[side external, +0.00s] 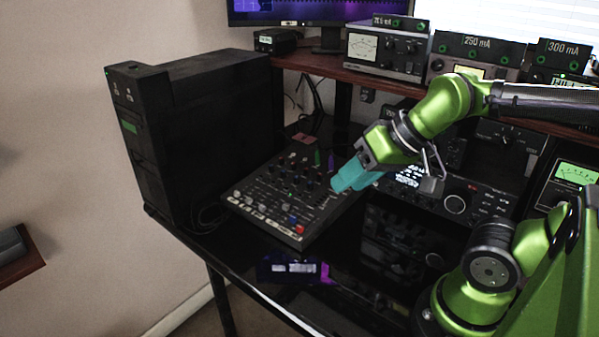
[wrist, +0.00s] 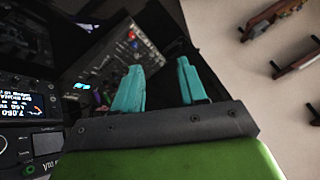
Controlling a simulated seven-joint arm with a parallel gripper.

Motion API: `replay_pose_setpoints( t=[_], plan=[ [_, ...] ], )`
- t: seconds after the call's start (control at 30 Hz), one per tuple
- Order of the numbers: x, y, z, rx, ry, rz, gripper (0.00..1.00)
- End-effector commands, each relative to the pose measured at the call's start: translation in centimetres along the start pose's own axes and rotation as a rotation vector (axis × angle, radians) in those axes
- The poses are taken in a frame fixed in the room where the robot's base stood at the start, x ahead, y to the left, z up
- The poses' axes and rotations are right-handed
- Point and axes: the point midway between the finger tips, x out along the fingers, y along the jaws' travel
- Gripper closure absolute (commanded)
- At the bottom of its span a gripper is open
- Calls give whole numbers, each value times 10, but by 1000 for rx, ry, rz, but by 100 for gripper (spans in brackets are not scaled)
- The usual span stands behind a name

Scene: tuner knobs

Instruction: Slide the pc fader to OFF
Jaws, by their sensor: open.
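The mixer panel (side external: 285,192), a dark board with many knobs and sliders, lies on the black desk between the PC tower and the radio. Its front edge has a red fader cap (side external: 299,229) and a blue one (side external: 292,219). The labels are too small to read, so I cannot tell which fader is the pc one. My gripper (side external: 338,187) has teal fingers and hangs over the right side of the panel, apparently above it. In the wrist view, the two teal fingers (wrist: 160,88) stand apart with nothing between them. The mixer (wrist: 112,65) shows there behind the left finger.
A black PC tower (side external: 200,125) stands left of the mixer. A radio with a lit display (side external: 410,176) and large knob stands to the right, close to my gripper. Meters line the shelf (side external: 330,66) behind.

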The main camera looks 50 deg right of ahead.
Motion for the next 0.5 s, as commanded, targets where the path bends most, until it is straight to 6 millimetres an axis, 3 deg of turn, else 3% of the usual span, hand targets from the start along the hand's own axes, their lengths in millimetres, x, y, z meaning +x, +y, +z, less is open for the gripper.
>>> replay_pose_setpoints(
  t=[0.5],
  plan=[
    [7,2,3,3,-31,10,58]
  ],
)
